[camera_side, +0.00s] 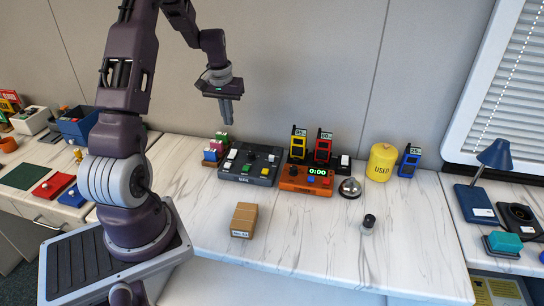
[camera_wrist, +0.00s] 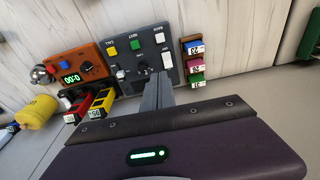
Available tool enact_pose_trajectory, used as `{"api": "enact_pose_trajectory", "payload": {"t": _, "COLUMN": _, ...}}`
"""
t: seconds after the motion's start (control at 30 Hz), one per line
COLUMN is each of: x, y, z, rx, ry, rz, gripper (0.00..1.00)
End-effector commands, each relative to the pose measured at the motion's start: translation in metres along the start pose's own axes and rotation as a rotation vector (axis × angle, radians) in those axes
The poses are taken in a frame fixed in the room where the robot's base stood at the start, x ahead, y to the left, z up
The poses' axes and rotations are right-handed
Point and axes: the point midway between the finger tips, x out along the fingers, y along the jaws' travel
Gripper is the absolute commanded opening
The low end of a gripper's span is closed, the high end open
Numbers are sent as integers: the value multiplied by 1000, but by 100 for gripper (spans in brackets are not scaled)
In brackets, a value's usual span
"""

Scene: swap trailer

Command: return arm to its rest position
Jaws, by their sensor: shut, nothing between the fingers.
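My gripper (camera_side: 226,113) hangs in the air above the back of the marble-topped counter, pointing down, in the side view. Its fingers are together with nothing between them. In the wrist view the shut fingers (camera_wrist: 158,95) show in front of the dark grey button panel (camera_wrist: 139,55). In the side view that panel (camera_side: 250,165) lies on the counter below and a little right of my gripper. My gripper touches nothing that I can see.
An orange timer box (camera_side: 307,179), a silver bell (camera_side: 350,187), a yellow cylinder (camera_side: 381,162) and a blue tagged device (camera_side: 409,161) stand right of the panel. A cardboard box (camera_side: 244,220) and a small dark-topped jar (camera_side: 368,223) stand nearer the front. Counter between them is clear.

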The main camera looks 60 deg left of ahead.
Motion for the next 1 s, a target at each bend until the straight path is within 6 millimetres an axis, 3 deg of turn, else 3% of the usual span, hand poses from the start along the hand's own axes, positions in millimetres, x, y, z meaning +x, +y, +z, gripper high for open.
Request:
{"api": "enact_pose_trajectory", "payload": {"t": 0.07, "x": -36, "y": 33, "z": 9, "rx": 63, "ry": 34, "rz": 13, "gripper": 0}}
{"api": "enact_pose_trajectory", "payload": {"t": 0.17, "x": -101, "y": 92, "z": 47, "rx": 186, "ry": 92, "rz": 43, "gripper": 0}}
{"api": "enact_pose_trajectory", "payload": {"t": 0.27, "x": -162, "y": 139, "z": 113, "rx": 327, "ry": 152, "rz": 82, "gripper": 0}}
{"api": "enact_pose_trajectory", "payload": {"t": 0.3, "x": -182, "y": 151, "z": 144, "rx": 386, "ry": 178, "rz": 101, "gripper": 0}}
{"api": "enact_pose_trajectory", "payload": {"t": 0.4, "x": -216, "y": 164, "z": 224, "rx": 525, "ry": 237, "rz": 152, "gripper": 0}}
{"api": "enact_pose_trajectory", "payload": {"t": 0.5, "x": -228, "y": 157, "z": 285, "rx": 634, "ry": 284, "rz": 195, "gripper": 0}}
{"api": "enact_pose_trajectory", "payload": {"t": 0.63, "x": -228, "y": 144, "z": 328, "rx": 714, "ry": 317, "rz": 232, "gripper": 0}}
{"api": "enact_pose_trajectory", "payload": {"t": 0.73, "x": -227, "y": 139, "z": 338, "rx": 735, "ry": 326, "rz": 243, "gripper": 0}}
{"api": "enact_pose_trajectory", "payload": {"t": 1.0, "x": -227, "y": 139, "z": 338, "rx": 735, "ry": 327, "rz": 243, "gripper": 0}}
